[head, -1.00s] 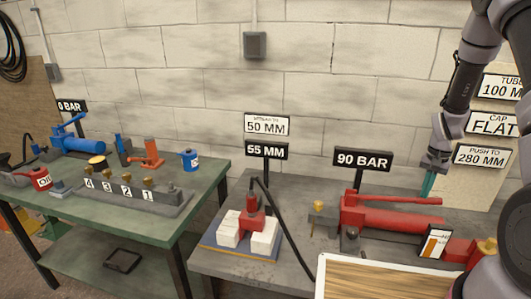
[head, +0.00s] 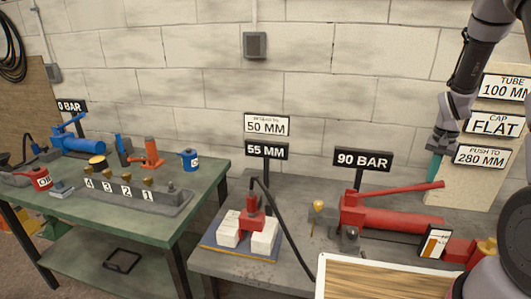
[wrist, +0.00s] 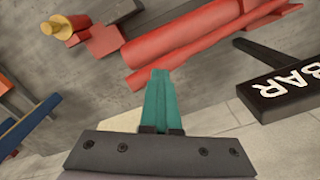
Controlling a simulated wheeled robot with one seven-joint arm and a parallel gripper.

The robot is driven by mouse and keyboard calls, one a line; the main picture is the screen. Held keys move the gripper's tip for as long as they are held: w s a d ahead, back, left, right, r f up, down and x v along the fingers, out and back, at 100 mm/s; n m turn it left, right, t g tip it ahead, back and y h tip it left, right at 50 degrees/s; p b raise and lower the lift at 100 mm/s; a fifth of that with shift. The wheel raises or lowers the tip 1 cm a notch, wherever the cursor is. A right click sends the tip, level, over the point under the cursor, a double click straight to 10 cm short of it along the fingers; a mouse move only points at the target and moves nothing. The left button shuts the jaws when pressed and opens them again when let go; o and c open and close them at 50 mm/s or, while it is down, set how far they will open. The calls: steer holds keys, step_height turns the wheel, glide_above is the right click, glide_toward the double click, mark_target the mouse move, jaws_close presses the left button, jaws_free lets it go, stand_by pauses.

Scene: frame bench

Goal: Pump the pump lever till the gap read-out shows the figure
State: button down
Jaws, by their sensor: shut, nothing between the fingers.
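The red pump lever (head: 395,193) runs along the top of the red hand pump (head: 390,217), with its right end tilted up. The gap read-out (head: 267,151) shows 55 MM, and the white sign (head: 267,125) above it shows 50 MM. A red tool (head: 250,216) with a black hose stands between white blocks. In the wrist view, my fingers (wrist: 158,72) are together and empty, pointing toward the lever (wrist: 225,48); contact cannot be told.
The 90 BAR sign (head: 362,159) stands behind the pump. A tilted card (head: 435,242) and red block with a brass knob (head: 486,246) are at its right. A framed board (head: 385,279) is in front. The green bench (head: 120,225) at left holds other tools.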

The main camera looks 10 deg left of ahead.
stand_by(0.5)
steer(key=shift+r, duration=2.5)
steer(key=shift+r, duration=0.15)
steer(key=s+a+r+t+y, duration=0.1)
steer(key=s+a+r+t, duration=0.3)
steer(key=r, duration=0.6)
steer(key=s+a+r, duration=0.1)
steer(key=s+r, duration=0.4)
steer(key=r, duration=0.5)
steer(key=s+a+r+n+t, duration=0.1)
steer(key=s+r, duration=0.3)
steer(key=s, duration=0.4)
steer(key=s+a+r+t+y, duration=0.1)
steer(key=s+a+r+t, duration=0.1)
steer(key=s+r, duration=0.3)
steer(key=s+a, duration=0.1)
steer(key=s, duration=0.2)
steer(key=shift+s+a+n, duration=0.2)
steer(key=shift+s+n, duration=0.2)
